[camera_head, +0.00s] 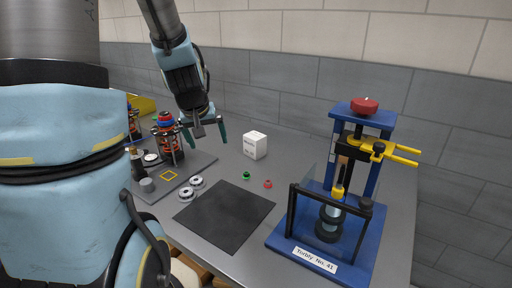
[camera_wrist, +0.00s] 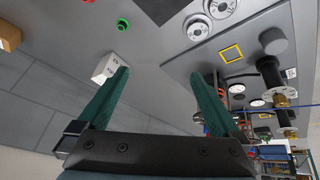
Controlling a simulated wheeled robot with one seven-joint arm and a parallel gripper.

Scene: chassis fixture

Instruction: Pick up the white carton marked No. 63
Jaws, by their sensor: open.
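The white carton (camera_head: 255,146) stands on the grey bench near the back wall, to the right of my gripper (camera_head: 205,136) in the head view. In the wrist view the carton (camera_wrist: 106,68) is at the left, just beyond the tip of the left green finger, with small dark print on one face that is too small to read. My gripper (camera_wrist: 158,74) is open, its two green fingers wide apart with nothing between them. It hangs above the bench, and the carton lies outside the gap between the fingers.
A grey fixture plate (camera_head: 200,166) with a spring assembly (camera_head: 169,140) stands left of the carton. A blue press (camera_head: 318,234) labelled "Torbly No. 41" stands at the right. A dark mat (camera_head: 226,214), a green ring (camera_head: 246,176), a red ring (camera_head: 268,184) and metal discs (camera_head: 190,190) lie in front.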

